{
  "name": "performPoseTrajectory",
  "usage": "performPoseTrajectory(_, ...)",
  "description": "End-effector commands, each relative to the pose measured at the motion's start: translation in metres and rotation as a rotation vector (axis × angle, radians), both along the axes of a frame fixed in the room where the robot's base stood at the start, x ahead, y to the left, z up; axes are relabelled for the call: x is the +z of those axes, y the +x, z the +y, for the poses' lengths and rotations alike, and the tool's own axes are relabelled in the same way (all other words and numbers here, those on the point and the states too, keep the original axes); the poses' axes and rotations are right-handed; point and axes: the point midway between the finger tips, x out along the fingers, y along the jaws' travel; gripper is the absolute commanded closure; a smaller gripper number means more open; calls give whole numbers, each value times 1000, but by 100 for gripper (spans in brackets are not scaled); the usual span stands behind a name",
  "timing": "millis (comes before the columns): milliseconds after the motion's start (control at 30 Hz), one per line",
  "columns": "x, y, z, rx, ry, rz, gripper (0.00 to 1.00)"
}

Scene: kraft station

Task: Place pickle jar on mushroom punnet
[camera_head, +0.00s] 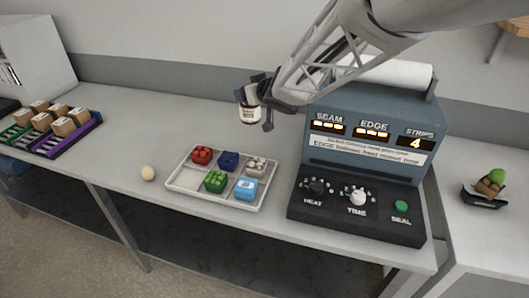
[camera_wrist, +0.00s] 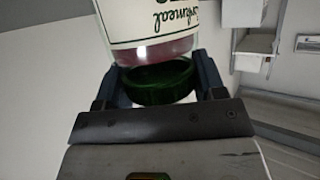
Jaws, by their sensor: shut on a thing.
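The pickle jar (camera_head: 249,115) is in my gripper (camera_head: 259,99), above the counter and behind the tray. It has a white label and dark reddish contents. The wrist view shows its green lid (camera_wrist: 155,85) between my gripper's fingers (camera_wrist: 157,82), with the label (camera_wrist: 155,22) beyond and its lettering upside down. My gripper is shut on the jar at the lid end. The mushroom punnet (camera_head: 256,166), with pale contents, sits in the tray's back right part. The jar is apart from the punnet, above and behind it in the head view.
The white tray (camera_head: 215,199) also holds red, dark blue, green and light blue packs. The sealing machine (camera_head: 365,165) stands close on the right. A round beige item (camera_head: 148,173) lies left of the tray. A purple crate (camera_head: 75,138) of boxes stands far left, with free counter between.

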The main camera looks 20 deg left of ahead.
Motion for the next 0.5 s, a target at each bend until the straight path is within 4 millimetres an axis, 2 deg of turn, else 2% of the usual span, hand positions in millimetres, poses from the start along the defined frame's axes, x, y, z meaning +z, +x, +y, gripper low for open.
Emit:
performPoseTrajectory(267, 5, -18, -11, -16, 3, -3, 82)
performPoseTrajectory(500, 9, -44, -27, -36, 5, -6, 82)
